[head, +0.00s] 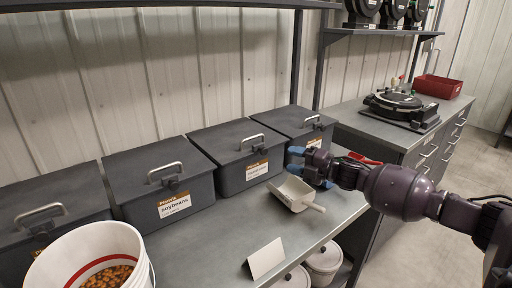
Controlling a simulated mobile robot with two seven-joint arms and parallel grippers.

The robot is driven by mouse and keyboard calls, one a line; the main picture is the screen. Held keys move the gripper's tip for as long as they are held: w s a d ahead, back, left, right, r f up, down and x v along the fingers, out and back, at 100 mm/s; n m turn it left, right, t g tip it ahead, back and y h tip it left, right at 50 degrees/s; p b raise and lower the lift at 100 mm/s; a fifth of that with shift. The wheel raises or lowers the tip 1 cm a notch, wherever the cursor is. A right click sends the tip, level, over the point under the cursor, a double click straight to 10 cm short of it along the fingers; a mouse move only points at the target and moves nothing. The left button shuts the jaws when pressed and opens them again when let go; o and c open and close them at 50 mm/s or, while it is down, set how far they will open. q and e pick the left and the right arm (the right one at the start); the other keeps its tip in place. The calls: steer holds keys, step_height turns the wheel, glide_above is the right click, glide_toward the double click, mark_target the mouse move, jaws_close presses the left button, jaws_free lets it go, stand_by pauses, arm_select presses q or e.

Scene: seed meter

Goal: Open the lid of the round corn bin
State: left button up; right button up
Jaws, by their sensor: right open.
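Two round pale bins with lids stand low below the counter's front edge, one at the bottom edge of the picture (292,279) and one to its right (325,260). Only their upper parts show, and I see no readable label on them, so I cannot tell which holds corn. Both lids look shut. My right gripper (296,160) has blue fingertips and is open and empty. It is above the counter, in front of the rightmost dark box and just behind a white scoop (296,193), well above the round bins. My left gripper is not in view.
Dark lidded boxes with handles line the wall; one is labelled soybeans (160,184). A white bucket (92,243) of orange-brown kernels stands front left. A blank card (266,258) is at the counter's (215,248) edge. Right cabinet holds a round black device (393,102) and red tray (438,86).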

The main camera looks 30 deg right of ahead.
mark_target(266, 151)
steer(key=b+x, duration=0.1)
steer(key=x, duration=0.9)
steer(key=shift+w+a+r, duration=0.1)
steer(key=shift+a, duration=0.05)
steer(key=shift+r, duration=0.1)
jaws_close()
